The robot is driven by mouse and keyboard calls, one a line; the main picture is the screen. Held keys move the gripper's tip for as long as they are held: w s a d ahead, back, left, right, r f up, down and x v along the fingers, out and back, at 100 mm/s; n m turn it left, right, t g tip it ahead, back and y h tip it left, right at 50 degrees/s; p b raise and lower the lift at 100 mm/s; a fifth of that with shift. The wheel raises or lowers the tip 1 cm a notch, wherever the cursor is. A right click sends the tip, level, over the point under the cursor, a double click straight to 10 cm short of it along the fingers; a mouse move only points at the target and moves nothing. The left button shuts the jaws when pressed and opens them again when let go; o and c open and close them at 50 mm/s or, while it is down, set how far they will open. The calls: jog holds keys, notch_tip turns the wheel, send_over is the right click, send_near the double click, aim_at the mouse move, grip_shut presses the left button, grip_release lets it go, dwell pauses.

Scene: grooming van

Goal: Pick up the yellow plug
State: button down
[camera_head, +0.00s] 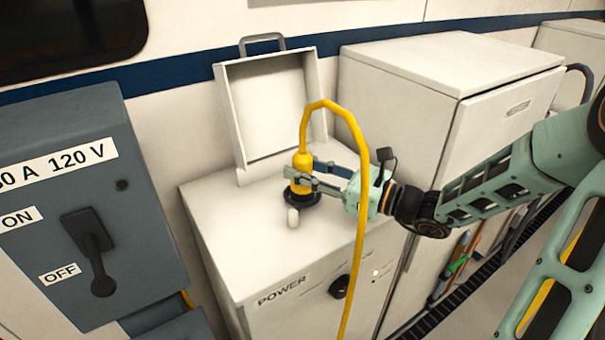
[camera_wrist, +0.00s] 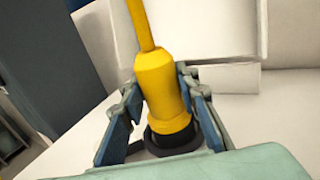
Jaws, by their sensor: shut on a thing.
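The yellow plug (camera_head: 301,174) stands upright on top of the white power cabinet (camera_head: 225,225), at a dark round base. Its yellow cord (camera_head: 357,240) arches up from it and hangs down over the cabinet's front. My gripper (camera_head: 304,177) comes in from the right and is shut on the plug. In the wrist view the plug (camera_wrist: 163,90) is between the two blue-padded fingers, with the black ring (camera_wrist: 175,138) below it. I cannot tell whether the plug is seated in the ring or just clear of it.
An open lid (camera_head: 270,105) stands behind the plug. A grey switch box (camera_head: 75,190) with an ON/OFF lever is at left. A taller white cabinet (camera_head: 400,130) stands close on the right, near my arm.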

jog(key=shift+r, duration=0.15)
jog(key=shift+r, duration=0.6)
jog(key=s+d+r+p, duration=0.4)
jog(key=s+d+r, duration=0.5)
jog(key=s+r, duration=0.1)
jog(key=shift+s+r, duration=0.35)
jog(key=shift+r, duration=0.4)
jog(key=shift+d, duration=0.1)
